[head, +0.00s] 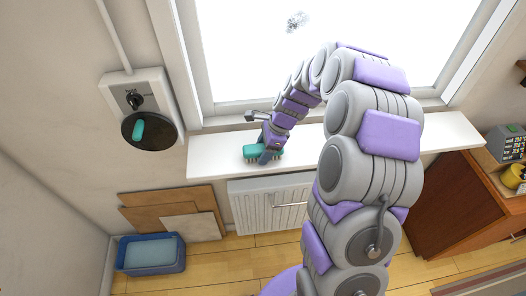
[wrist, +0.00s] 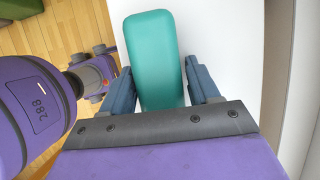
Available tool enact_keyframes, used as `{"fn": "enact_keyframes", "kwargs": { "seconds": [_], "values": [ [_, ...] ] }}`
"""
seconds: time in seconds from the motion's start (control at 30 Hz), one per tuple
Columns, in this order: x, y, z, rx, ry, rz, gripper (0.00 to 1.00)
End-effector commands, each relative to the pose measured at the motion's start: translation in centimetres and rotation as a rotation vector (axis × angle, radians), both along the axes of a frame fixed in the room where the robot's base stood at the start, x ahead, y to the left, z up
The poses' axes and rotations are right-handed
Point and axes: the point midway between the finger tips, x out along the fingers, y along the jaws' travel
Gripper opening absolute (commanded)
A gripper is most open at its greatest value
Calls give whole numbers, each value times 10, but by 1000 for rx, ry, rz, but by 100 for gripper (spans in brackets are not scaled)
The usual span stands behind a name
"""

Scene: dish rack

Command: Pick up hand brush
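The hand brush (head: 249,153) has a teal back and lies on the white windowsill, bristles down. In the wrist view its smooth teal back (wrist: 156,52) points away from my palm. My gripper (head: 266,157) is at the right end of the brush in the head view and hides part of it. In the wrist view my gripper (wrist: 160,82) has its two blue fingers apart, one along each long side of the brush. The fingers are very close to its sides; contact is not clear. The fingertips' undersides are hidden.
The windowsill (head: 420,140) is clear to the right, with the window behind it. A radiator (head: 252,208) is below. A blue tub (head: 152,267) and boards (head: 160,207) are on the floor at left.

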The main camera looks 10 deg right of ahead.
Motion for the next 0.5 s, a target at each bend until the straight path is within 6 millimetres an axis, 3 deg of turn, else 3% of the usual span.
{"fn": "enact_keyframes", "kwargs": {
  "seconds": [0.4, 0.5],
  "values": [
    [0, 0, 0, 0, 0, 0, 21],
    [0, 0, 0, 0, 0, 0, 21]
  ]
}}
